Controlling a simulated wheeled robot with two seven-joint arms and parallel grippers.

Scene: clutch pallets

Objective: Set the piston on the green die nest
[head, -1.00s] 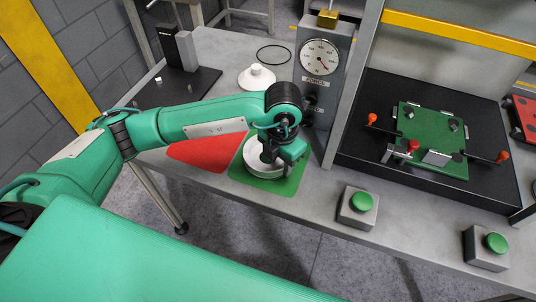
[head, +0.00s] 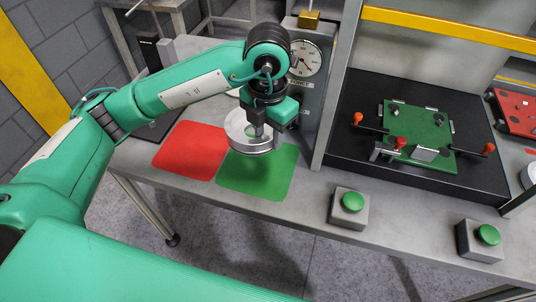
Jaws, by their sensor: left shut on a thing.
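The piston (head: 238,133) is a round, pale metal disc with a raised rim. My left gripper (head: 257,128) is shut on it and holds it above the table, over the far edge of the green mat (head: 262,180). The gripper and wrist hide part of the piston. My right gripper is not in view.
A red mat (head: 188,150) lies left of the green one. The force gauge press (head: 306,58) and its grey post stand between piston and nest. Two green button boxes (head: 349,205) (head: 482,240) sit along the front edge. A red nest (head: 518,110) is at far right.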

